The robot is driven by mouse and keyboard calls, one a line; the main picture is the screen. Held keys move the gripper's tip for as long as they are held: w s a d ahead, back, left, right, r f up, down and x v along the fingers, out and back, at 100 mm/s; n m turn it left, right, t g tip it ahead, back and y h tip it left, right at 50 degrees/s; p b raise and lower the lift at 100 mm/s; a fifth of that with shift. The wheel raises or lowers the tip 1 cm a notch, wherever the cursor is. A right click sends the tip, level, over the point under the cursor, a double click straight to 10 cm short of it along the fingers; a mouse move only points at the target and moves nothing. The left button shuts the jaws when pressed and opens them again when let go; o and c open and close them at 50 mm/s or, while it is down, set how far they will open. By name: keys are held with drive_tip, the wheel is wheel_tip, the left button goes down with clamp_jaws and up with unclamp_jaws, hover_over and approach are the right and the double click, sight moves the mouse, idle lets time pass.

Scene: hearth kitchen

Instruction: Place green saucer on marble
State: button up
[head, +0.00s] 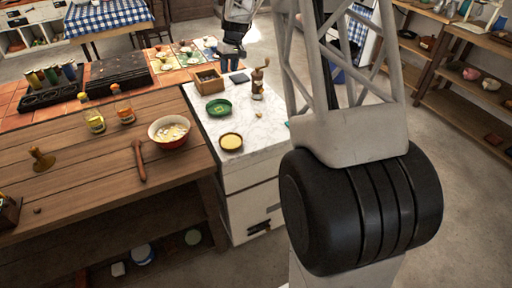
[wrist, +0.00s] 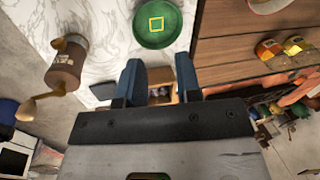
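The green saucer (head: 218,107) lies on the white marble top (head: 263,128), near its left edge beside the wooden counter. In the wrist view the saucer (wrist: 173,38) is at the top centre, with a yellow square outline in its middle and nothing seen on it. The marble (wrist: 112,22) shows to its left. My gripper (wrist: 160,72) is open; its two blue fingers are apart with nothing held, and the saucer lies beyond their tips. In the head view my gripper (head: 231,60) hangs over the far end of the marble, behind the saucer and apart from it.
A coffee grinder (head: 258,82), a wooden box (head: 207,82), a dark flat item (head: 240,77) and a yellow-filled dish (head: 231,141) stand around the saucer. A bowl (head: 169,131) and bottles are on the wooden counter (head: 85,170). The marble right of the saucer is clear.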

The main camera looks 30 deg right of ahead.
drive_tip(key=s+a+r+h, duration=0.1)
drive_tip(key=s+a+r, duration=0.25)
drive_tip(key=s, duration=0.55)
drive_tip(key=s+a+r+m+t, duration=0.1)
drive_tip(key=s+a+r, duration=0.2)
drive_tip(key=s+r, duration=0.35)
drive_tip(key=s+a+r+h, duration=0.1)
drive_tip(key=s+a+r, duration=0.25)
drive_tip(key=s, duration=0.75)
drive_tip(key=s+a+f+t, duration=0.1)
drive_tip(key=s+a, duration=0.1)
drive_tip(key=s, duration=1.1)
drive_tip(key=s+a+f+m, duration=0.1)
drive_tip(key=s+a+f, duration=0.1)
drive_tip(key=s, duration=1.2)
drive_tip(key=shift+a+t+h, duration=0.35)
drive_tip(key=shift+t+h, duration=0.05)
drive_tip(key=shift+f, duration=0.1)
